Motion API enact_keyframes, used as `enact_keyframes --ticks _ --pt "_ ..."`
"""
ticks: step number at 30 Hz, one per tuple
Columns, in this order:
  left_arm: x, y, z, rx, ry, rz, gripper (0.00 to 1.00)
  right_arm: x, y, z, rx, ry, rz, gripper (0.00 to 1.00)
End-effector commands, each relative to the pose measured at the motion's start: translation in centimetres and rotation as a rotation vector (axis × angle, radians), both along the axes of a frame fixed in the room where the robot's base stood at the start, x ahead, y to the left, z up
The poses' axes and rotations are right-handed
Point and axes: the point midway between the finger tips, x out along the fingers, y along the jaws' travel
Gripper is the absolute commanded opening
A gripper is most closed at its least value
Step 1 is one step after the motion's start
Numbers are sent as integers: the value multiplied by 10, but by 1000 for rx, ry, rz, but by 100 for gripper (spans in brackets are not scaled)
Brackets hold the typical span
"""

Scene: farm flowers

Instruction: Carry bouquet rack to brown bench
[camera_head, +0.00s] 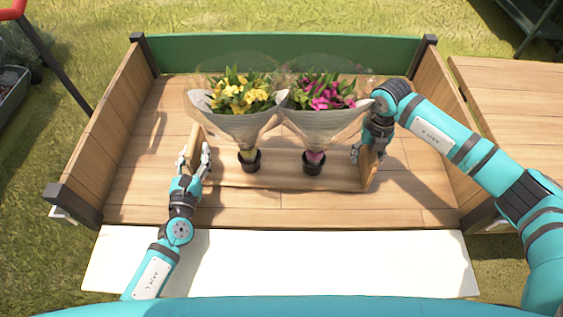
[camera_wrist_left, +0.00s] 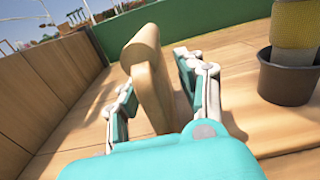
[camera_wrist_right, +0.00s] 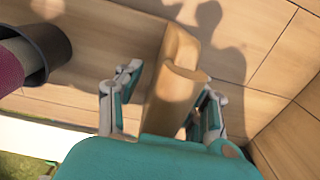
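The bouquet rack (camera_head: 280,178) is a wooden board with an upright end panel at each side, resting in a wooden cart bed. It holds a yellow bouquet (camera_head: 240,97) and a magenta bouquet (camera_head: 325,97), wrapped and standing in dark pots. My left gripper (camera_head: 196,160) is open around the rack's left end panel (camera_wrist_left: 150,75), with a gap visible beside it. My right gripper (camera_head: 368,155) is open around the right end panel (camera_wrist_right: 175,80), also with a gap. A brown slatted surface (camera_head: 510,100), likely the brown bench, stands at the right, partly cut off.
The cart has wooden side walls (camera_head: 105,135) and a green back wall (camera_head: 290,52). A white front flap (camera_head: 280,262) lies level before it. A red-handled pole (camera_head: 50,60) and a planter (camera_head: 12,95) are at left. Grass surrounds everything.

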Motion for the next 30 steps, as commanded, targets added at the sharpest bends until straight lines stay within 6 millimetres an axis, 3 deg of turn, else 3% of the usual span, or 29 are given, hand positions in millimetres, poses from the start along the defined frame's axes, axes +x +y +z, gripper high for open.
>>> enact_keyframes --ticks 5,14,30 --pt "0 0 0 0 0 0 38 0 0 0 0 0 0 38" --pt "0 0 0 0 0 0 1 0 0 0 0 0 0 1" --pt "0 0 3 0 -6 1 0 1 0 2 1 -3 0 0"
